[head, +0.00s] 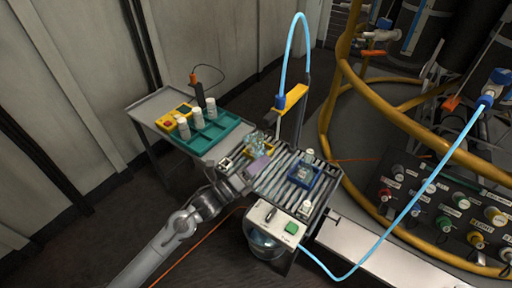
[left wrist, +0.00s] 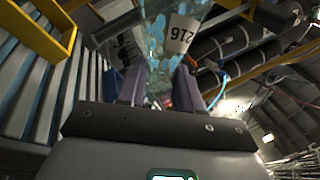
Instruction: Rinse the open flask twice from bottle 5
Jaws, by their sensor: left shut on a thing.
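My left gripper (head: 256,164) is shut on a clear glass flask (head: 257,140) at the left side of the slatted rack, by a yellow holder (head: 268,149). In the left wrist view the fingers (left wrist: 158,82) are on either side of the flask (left wrist: 157,35), which carries a white label reading like "216", seen turned. I cannot tell whether the flask still touches the holder. Several white bottles (head: 197,118) stand in a teal tray (head: 216,136). Their numbers are too small to read, so bottle 5 cannot be picked out. My right gripper is not in view.
The slatted rack (head: 276,183) also bears a blue holder (head: 316,180) and small white bottles (head: 305,209). A control box (head: 272,218) with a green button stands in front, above a glass vessel (head: 262,240). A blue hose (head: 392,228) and yellow rails (head: 395,118) bound the right side.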

